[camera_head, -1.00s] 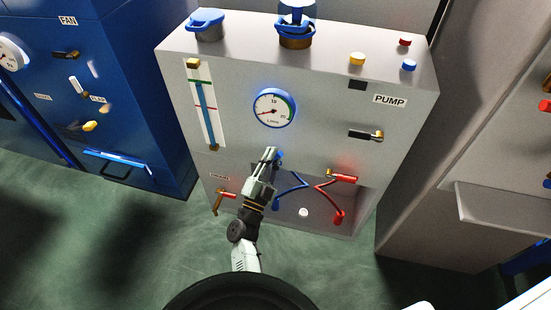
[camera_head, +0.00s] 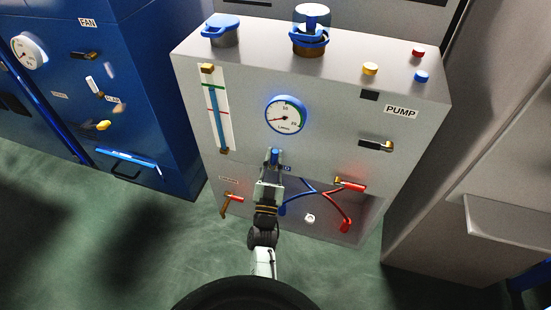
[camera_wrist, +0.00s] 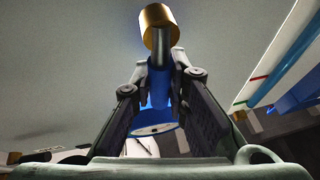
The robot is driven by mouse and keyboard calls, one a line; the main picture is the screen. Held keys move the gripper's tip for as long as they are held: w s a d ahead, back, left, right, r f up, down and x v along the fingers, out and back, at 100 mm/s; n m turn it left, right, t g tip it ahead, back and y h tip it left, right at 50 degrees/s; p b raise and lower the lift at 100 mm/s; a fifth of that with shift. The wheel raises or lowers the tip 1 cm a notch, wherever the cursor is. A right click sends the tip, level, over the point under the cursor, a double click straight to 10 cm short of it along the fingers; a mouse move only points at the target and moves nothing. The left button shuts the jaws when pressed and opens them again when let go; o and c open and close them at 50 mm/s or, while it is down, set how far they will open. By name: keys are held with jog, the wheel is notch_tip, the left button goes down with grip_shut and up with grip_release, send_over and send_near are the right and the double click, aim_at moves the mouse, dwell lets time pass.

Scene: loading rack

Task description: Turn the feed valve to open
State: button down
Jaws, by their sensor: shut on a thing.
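The feed valve appears to be the small valve with a blue handle (camera_head: 275,155) on the pump panel, below the round gauge. In the wrist view its blue handle (camera_wrist: 160,88) is between my fingers, with a grey stem and a brass end (camera_wrist: 157,16) beyond the fingertips. My gripper (camera_head: 274,161) is shut on the blue handle; its fingers lie on both sides of it. The fingers hide part of the handle, and I cannot read the valve's position. The gauge (camera_head: 286,115) has a red needle pointing to the lower left.
A red-handled valve (camera_head: 234,198) sits at the lower left, by a small label. Another red handle (camera_head: 351,185) and red and blue hoses (camera_head: 328,198) are in the recess at right. A black lever (camera_head: 374,145) is under the PUMP label. A blue fan cabinet (camera_head: 150,100) stands left.

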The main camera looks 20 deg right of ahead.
dwell(0.4)
jog(key=c, duration=1.6)
grip_release()
jog(key=shift+o, duration=0.2)
